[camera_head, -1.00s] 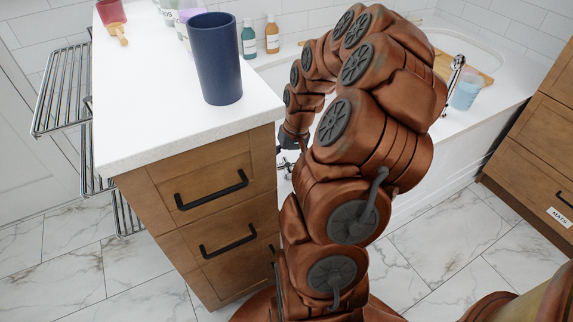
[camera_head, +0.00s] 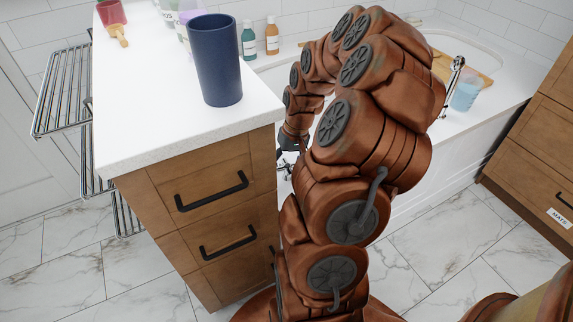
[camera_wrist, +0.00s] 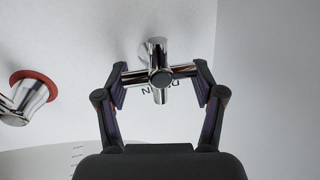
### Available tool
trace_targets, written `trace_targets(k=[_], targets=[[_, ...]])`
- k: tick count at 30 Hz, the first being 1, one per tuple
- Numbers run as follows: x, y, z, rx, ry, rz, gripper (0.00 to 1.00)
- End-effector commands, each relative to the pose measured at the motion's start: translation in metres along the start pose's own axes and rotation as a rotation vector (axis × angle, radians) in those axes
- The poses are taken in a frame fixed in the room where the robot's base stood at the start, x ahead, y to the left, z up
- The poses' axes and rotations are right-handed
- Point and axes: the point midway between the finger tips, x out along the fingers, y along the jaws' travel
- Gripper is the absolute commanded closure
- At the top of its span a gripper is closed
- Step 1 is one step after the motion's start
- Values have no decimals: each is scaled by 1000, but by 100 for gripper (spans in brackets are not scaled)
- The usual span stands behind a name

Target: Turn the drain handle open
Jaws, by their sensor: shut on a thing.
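Dark lettering (camera_wrist: 158,91) on the wall behind is partly hidden by the handle. In the head view, my gripper (camera_head: 288,142) shows only in part beside the wooden cabinet, and my arm hides most of that area.
A chrome fitting with a red ring (camera_wrist: 32,93) is left of the handle. A wooden cabinet (camera_head: 205,190) with a white top stands close to my arm, bearing a dark blue cup (camera_head: 216,62). The white bathtub (camera_head: 425,185) is behind my arm.

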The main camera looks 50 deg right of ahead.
Motion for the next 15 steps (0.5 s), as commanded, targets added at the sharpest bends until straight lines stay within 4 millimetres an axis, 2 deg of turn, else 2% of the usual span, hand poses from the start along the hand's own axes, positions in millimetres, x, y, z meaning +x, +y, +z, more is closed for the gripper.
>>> trace_targets(k=[7, 15], targets=[[0, -2, -1, -137, -27, 1, 66], [0, -1, 0, -159, -31, 1, 66]])
